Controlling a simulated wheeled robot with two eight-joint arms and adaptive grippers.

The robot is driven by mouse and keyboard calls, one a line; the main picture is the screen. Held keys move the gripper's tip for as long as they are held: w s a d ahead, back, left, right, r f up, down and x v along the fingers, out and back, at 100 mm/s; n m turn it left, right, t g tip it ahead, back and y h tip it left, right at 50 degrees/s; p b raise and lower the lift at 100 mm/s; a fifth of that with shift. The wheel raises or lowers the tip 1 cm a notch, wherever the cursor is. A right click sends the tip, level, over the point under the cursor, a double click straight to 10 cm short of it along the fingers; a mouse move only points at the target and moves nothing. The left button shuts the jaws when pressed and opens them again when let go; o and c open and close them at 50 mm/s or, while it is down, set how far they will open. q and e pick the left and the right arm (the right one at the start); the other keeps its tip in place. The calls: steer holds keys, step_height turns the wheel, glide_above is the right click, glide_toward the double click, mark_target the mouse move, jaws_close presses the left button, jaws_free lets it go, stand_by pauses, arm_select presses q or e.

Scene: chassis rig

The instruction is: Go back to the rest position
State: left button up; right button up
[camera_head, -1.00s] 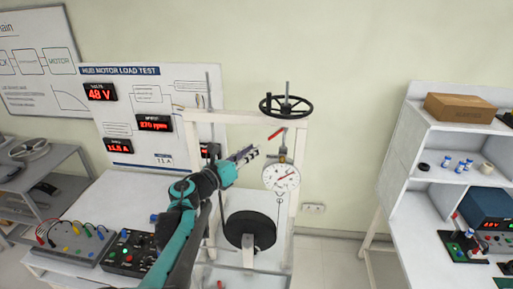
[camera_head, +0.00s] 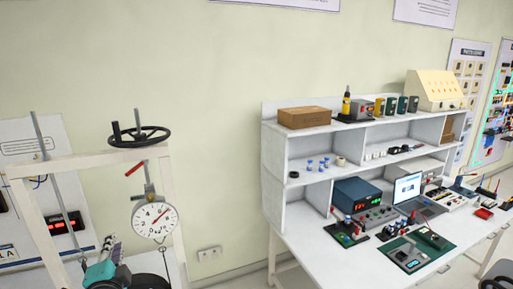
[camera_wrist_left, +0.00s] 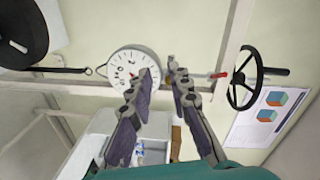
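My left gripper (camera_wrist_left: 160,72) shows in the left wrist view with its two fingers apart and nothing between them. In the head view the same left gripper (camera_head: 110,245) is at the lower left, partly cut off by the bottom edge. It is beside the white test frame (camera_head: 95,158), left of the round dial gauge (camera_head: 154,220). The dial gauge also shows beyond the fingers in the left wrist view (camera_wrist_left: 124,64). My right gripper is not in view.
A black handwheel (camera_head: 139,136) tops the frame. A white workbench (camera_head: 330,250) with shelves, a blue power supply (camera_head: 357,195) and a laptop (camera_head: 408,187) stands to the right. A cardboard box (camera_head: 304,117) sits on its shelf.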

arm_select(q)
steer(key=s+d+f+n+g+h+b, duration=0.2)
steer(key=s+d+f, duration=0.3)
steer(key=f, duration=0.5)
steer(key=s+d+f+n+g+h+b, duration=0.2)
steer(key=s+d+f+n+g+b, duration=0.1)
steer(key=d+f, duration=0.4)
steer(key=s+d+f+n+g+h+b, duration=0.2)
steer(key=s+d+f+n, duration=0.3)
steer(key=f, duration=0.8)
steer(key=shift+s+d+f+n+g+h+b, duration=0.2)
steer(key=shift+s+d+n+g+h+b, duration=0.15)
steer(key=shift+s+g+b, duration=0.6)
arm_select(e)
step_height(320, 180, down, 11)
